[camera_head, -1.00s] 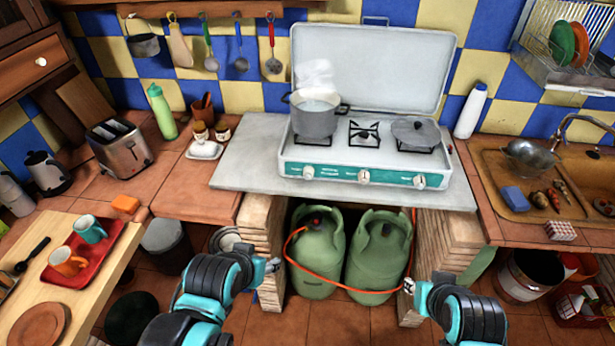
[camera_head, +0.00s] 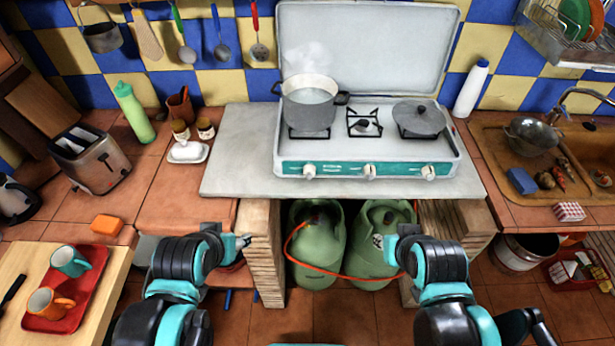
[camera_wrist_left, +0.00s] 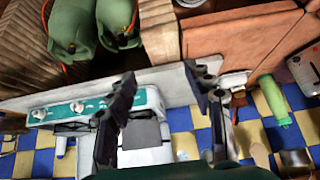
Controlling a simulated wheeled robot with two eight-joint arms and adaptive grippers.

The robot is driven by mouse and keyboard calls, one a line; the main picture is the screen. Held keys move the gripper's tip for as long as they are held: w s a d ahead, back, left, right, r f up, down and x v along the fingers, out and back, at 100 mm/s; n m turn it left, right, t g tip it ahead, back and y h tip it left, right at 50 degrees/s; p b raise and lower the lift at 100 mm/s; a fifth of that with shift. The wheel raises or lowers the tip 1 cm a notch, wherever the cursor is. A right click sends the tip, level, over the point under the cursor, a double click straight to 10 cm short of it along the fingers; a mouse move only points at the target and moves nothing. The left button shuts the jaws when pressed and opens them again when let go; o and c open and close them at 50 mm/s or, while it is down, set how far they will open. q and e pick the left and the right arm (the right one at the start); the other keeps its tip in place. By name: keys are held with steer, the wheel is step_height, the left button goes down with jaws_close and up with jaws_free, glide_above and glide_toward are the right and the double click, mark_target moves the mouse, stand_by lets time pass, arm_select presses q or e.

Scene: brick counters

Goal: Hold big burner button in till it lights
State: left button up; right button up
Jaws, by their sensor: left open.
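A white camping stove (camera_head: 285,155) stands on the grey slab with its lid raised. Its teal front panel carries three pale knobs: left (camera_head: 310,170), middle (camera_head: 370,170) and right (camera_head: 429,171). A steaming grey pot (camera_head: 310,112) sits on the left burner, a lidded pan (camera_head: 418,120) on the right. The small middle burner (camera_head: 364,125) is bare, with no flame visible. My left gripper (camera_head: 245,240) is open and empty, below and left of the knobs; its spread fingers show in the left wrist view (camera_wrist_left: 160,88). My right gripper (camera_head: 379,240) is before the gas bottles, its jaws too small to judge.
Two green gas bottles (camera_head: 316,255) with an orange hose stand under the slab (camera_head: 235,150) between brick piers (camera_head: 262,255). A toaster (camera_head: 92,160) and green bottle (camera_head: 133,112) are at left. A sink (camera_head: 490,165) is at right. Space in front of the panel is free.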

arm_select(q)
steer(key=shift+w+a, duration=0.1)
steer(key=shift+w, duration=0.05)
steer(key=shift+c, duration=0.3)
